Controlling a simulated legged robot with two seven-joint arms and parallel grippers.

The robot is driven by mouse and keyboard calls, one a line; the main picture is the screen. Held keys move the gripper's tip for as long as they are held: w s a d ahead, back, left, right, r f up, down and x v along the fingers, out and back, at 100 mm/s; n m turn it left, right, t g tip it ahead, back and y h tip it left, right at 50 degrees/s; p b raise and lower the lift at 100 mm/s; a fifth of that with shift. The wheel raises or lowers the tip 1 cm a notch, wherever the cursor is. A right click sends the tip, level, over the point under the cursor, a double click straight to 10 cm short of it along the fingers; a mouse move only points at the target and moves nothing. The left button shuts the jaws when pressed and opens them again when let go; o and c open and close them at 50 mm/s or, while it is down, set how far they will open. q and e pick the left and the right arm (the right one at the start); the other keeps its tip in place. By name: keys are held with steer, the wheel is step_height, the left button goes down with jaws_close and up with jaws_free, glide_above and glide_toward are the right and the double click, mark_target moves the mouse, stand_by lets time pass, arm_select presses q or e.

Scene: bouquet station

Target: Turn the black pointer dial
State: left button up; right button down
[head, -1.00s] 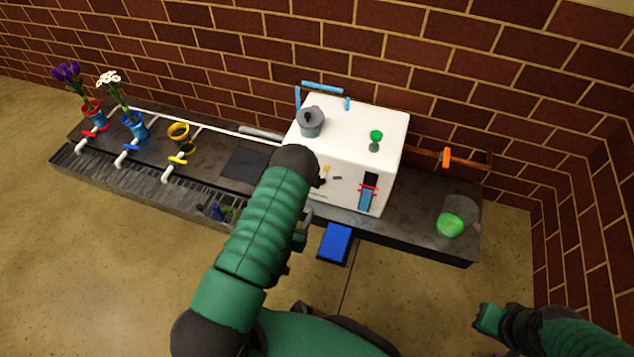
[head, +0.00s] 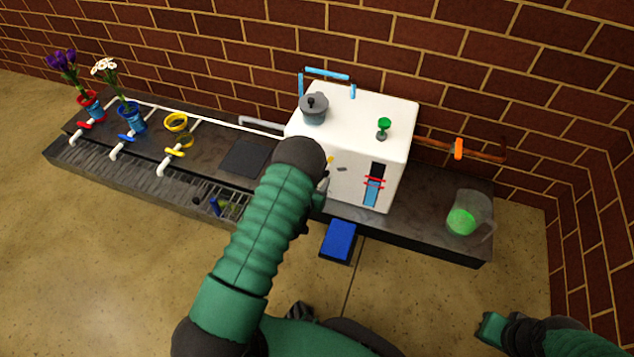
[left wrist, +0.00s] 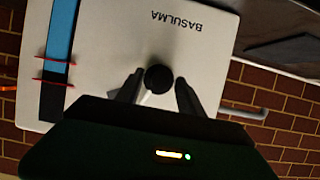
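The white machine (head: 350,165) stands on the dark bench and has a blue gauge (head: 372,190) with red marks on its front. In the left wrist view a round black dial (left wrist: 158,78) sits on that front face, below the upside-down "BASULMA" lettering. My left gripper (left wrist: 158,90) is open, with one dark finger on each side of the dial and small gaps showing. Its pointer direction cannot be told. In the head view my left arm hides the dial. My right arm is at the lower right, away from the bench; its gripper fingers cannot be made out.
The machine's top carries a grey lidded pot (head: 313,108) and a green knob (head: 383,128). A blue pedal (head: 339,240) juts out below the bench front. A clear jug (head: 468,213) with green contents stands right. Potted flowers (head: 128,112) and valve pipes are left.

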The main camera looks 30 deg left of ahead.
arm_select(q)
jaws_close()
steer(key=shift+a+f+n+p, duration=0.1)
steer(key=shift+n+p, duration=0.4)
steer(key=shift+p, duration=0.05)
steer(key=shift+o, duration=0.6)
jaws_free()
steer(key=p+v, duration=0.8)
steer(key=v, duration=0.9)
steer(key=shift+a+f+p, duration=0.15)
steer(key=shift+a+p, duration=0.1)
steer(key=shift+p, duration=0.15)
